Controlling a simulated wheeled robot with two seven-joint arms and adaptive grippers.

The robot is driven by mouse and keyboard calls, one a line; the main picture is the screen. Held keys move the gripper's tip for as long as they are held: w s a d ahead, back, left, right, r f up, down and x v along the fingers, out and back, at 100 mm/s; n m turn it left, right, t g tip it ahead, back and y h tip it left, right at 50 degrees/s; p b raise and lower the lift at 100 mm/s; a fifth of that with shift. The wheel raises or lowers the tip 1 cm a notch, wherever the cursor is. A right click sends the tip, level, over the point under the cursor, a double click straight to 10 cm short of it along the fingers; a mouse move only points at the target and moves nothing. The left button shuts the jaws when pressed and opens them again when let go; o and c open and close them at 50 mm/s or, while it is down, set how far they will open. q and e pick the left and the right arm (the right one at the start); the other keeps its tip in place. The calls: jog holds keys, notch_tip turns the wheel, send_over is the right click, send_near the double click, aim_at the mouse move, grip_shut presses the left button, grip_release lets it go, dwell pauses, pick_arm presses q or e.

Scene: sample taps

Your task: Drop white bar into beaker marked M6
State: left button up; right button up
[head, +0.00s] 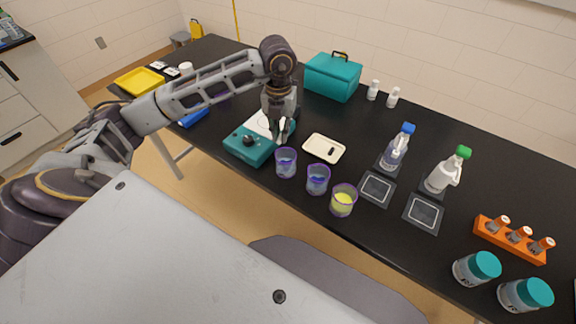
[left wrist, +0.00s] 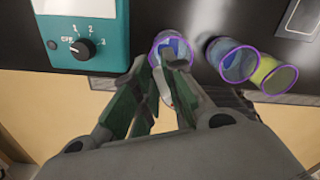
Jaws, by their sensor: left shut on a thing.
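My left gripper (head: 279,137) points down just above and behind the leftmost beaker (head: 286,162), near the teal stirrer's right side. Its fingers are closed together on a small thing, taken as the white bar, which the fingertips mostly hide. In the left wrist view the fingertips (left wrist: 163,62) overlap the mouth of that purple-rimmed beaker (left wrist: 182,48). A second blue-tinted beaker (head: 318,180) and a beaker with yellow liquid (head: 343,201) stand to its right. I cannot read the M6 mark on any beaker. My right gripper is not in view.
A teal stirrer (head: 247,147) with a dial stands left of the beakers. A cream tray (head: 313,146) with a small dark bar lies behind them. Two bottles, dark square pads (head: 424,213), an orange rack (head: 500,240) and teal-lidded jars (head: 476,269) stand right.

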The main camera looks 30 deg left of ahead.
pick_arm(q)
jog(key=shift+s+n, duration=0.1)
jog(key=shift+n, duration=0.7)
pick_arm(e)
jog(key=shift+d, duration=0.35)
pick_arm(q)
jog(key=shift+f, duration=0.1)
jog(key=shift+f+b, duration=0.65)
jog(key=shift+f, duration=0.35)
jog(key=shift+a+f+b, duration=0.1)
jog(key=shift+f+b, duration=0.3)
jog(key=shift+f, duration=0.35)
jog(key=shift+f+b, duration=0.5)
jog(key=shift+f, duration=0.65)
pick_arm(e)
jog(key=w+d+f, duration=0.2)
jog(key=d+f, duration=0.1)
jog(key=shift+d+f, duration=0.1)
